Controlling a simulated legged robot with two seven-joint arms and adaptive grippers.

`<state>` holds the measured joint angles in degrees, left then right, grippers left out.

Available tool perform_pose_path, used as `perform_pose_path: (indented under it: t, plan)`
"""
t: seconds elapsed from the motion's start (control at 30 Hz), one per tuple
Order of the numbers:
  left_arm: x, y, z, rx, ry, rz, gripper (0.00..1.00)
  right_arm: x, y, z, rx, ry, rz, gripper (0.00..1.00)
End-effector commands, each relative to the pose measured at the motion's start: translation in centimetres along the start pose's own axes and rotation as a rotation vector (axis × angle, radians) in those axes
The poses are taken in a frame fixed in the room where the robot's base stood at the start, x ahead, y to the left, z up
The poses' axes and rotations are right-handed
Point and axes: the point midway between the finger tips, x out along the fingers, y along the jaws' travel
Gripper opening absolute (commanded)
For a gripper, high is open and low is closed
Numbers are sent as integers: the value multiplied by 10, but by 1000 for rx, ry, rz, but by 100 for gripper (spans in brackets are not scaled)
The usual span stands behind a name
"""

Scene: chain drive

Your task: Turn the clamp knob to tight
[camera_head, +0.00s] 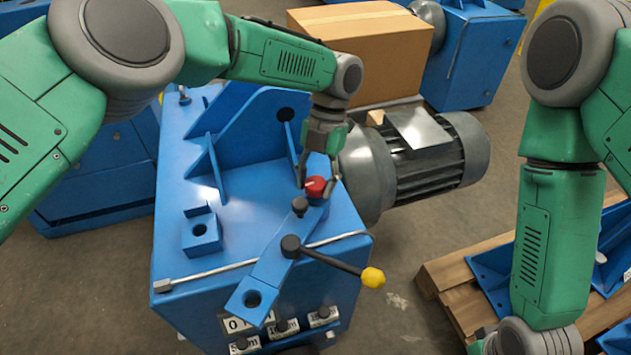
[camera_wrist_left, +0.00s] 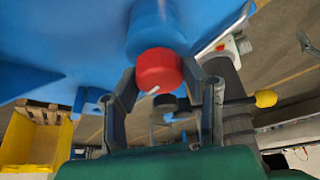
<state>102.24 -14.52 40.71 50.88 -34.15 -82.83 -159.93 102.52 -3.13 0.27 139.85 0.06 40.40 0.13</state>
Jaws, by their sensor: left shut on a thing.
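The clamp knob (camera_head: 316,187) is a red round cap with a white mark, on top of the blue machine (camera_head: 260,200) near its right edge. In the left wrist view the red knob (camera_wrist_left: 158,70) sits at the end of a blue cylinder, its white line pointing to the lower left. My left gripper (camera_head: 318,180) comes down from above with its fingers on both sides of the knob, shut on it. It also shows in the left wrist view (camera_wrist_left: 160,85). My right gripper is not visible; only the right arm shows.
A black lever with a yellow ball end (camera_head: 372,277) sticks out in front of the knob. A grey motor (camera_head: 430,155) is to the right, with a cardboard box (camera_head: 365,50) behind. A wooden pallet (camera_head: 450,290) with blue brackets lies at lower right.

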Motion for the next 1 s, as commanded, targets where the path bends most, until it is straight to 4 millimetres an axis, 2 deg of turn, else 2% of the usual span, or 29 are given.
perform_pose_path:
  t: [0.67, 0.7, 0.73, 1.0]
  plan:
    - [-4, 2, 3, 49, -16, 23, 8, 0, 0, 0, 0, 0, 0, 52]
    - [-4, 2, 3, 49, -15, 22, 51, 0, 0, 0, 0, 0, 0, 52]
    - [-4, 2, 3, 49, -15, 22, 57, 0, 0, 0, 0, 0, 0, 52]
    - [-2, 0, 0, 51, -8, 22, 57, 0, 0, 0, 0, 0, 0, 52]
